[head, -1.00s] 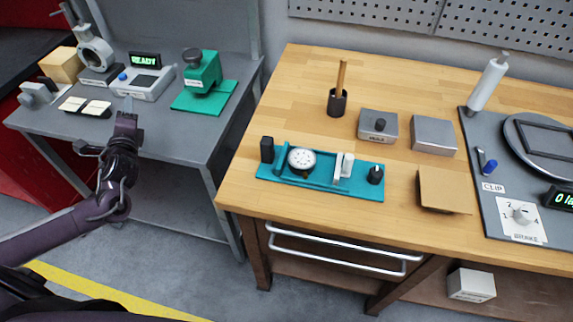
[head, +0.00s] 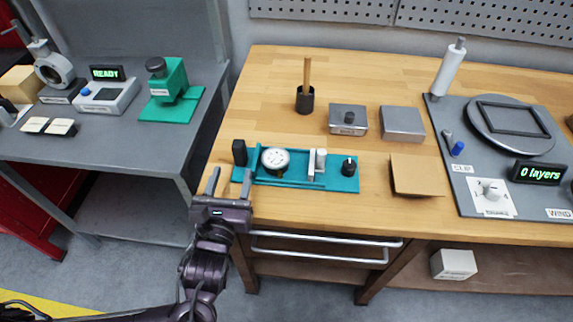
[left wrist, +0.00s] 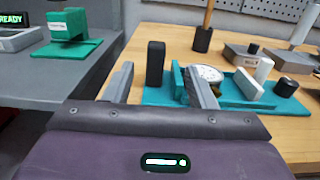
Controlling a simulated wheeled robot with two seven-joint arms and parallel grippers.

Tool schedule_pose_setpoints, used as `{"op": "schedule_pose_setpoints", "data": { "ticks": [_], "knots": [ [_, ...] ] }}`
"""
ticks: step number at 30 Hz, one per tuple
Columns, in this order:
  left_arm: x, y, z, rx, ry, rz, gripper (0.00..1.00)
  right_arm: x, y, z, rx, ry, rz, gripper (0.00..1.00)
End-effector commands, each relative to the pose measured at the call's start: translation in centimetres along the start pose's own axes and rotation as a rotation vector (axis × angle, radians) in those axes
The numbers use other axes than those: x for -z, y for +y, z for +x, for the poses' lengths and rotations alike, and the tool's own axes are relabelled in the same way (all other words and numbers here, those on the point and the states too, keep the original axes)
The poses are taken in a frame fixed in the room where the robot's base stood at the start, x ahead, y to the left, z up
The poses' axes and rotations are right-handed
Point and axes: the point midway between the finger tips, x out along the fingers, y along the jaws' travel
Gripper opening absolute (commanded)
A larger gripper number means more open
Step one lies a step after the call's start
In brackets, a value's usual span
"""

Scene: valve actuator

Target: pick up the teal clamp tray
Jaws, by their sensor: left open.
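The teal clamp tray (head: 335,184) lies flat near the front left edge of the wooden bench. It carries a round white dial gauge (head: 275,160), a white upright block (head: 317,163), a black knob (head: 349,166) and a black block (head: 239,152) at its left end. My left gripper (head: 228,182) is open and empty, in front of the tray's left end. In the left wrist view the tray (left wrist: 240,103) lies beyond the open fingers (left wrist: 160,88), and the right finger overlaps part of it. I do not see my right gripper.
Behind the tray stand a black cup with a wooden stick (head: 305,100) and two grey metal boxes (head: 402,124). A tan pad (head: 417,176) lies to its right, beside the winding station (head: 470,185). A drawer handle (head: 320,254) is below the edge. A grey table (head: 120,150) stands left.

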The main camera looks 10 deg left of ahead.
Motion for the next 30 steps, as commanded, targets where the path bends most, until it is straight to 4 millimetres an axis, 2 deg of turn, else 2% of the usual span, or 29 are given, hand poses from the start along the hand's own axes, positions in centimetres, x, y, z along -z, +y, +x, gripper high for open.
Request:
{"op": "schedule_pose_setpoints", "data": {
  "ticks": [2,10,17,25,30],
  "knots": [
    [0.1,-0.3,0.6,0.002,0.003,0.006,0.51,0.0,0.0,0.0,0.000,0.000,0.000,0.66],
    [0.1,-0.3,5.2,0.001,0.004,0.008,0.51,0.0,0.0,0.0,0.000,0.000,0.000,0.66],
    [0.1,-0.1,6.9,0.002,0.005,0.008,0.51,0.0,0.0,0.0,0.000,0.000,0.000,0.66],
    [0.2,0.5,10.7,0.001,0.004,0.006,0.51,0.0,0.0,0.0,0.000,0.000,0.000,0.66],
    [0.3,0.5,11.6,0.002,0.007,0.005,0.51,0.0,0.0,0.0,0.000,0.000,0.000,0.66]
  ]
}}
